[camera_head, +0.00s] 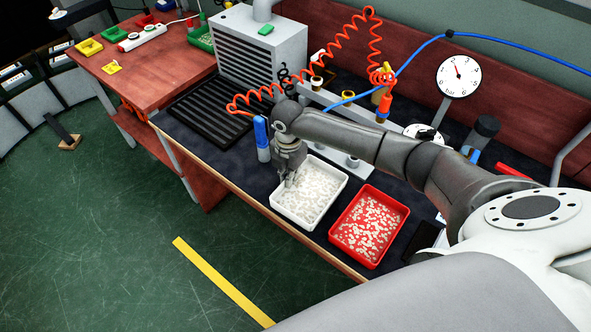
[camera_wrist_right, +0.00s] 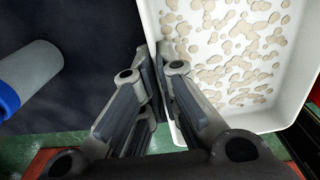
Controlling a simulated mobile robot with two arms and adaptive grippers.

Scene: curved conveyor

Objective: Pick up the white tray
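The white tray (camera_head: 333,191) lies on the dark bench top and holds many small pale pieces. My right gripper (camera_head: 289,182) points down at the tray's left wall. In the right wrist view, the tray (camera_wrist_right: 307,60) fills the upper right. The fingers of the right gripper (camera_wrist_right: 160,70) are close together there, one on each side of the wall, and look shut on it. They hide part of the rim. The tray appears level on the bench. My left gripper is in neither view.
A red tray (camera_head: 404,213) with similar pieces stands just right of the white tray. A grey cylinder with a blue top (camera_head: 262,150) stands behind the gripper, also in the wrist view (camera_wrist_right: 28,80). An orange coiled hose (camera_head: 330,50) hangs behind. The bench's front edge is close.

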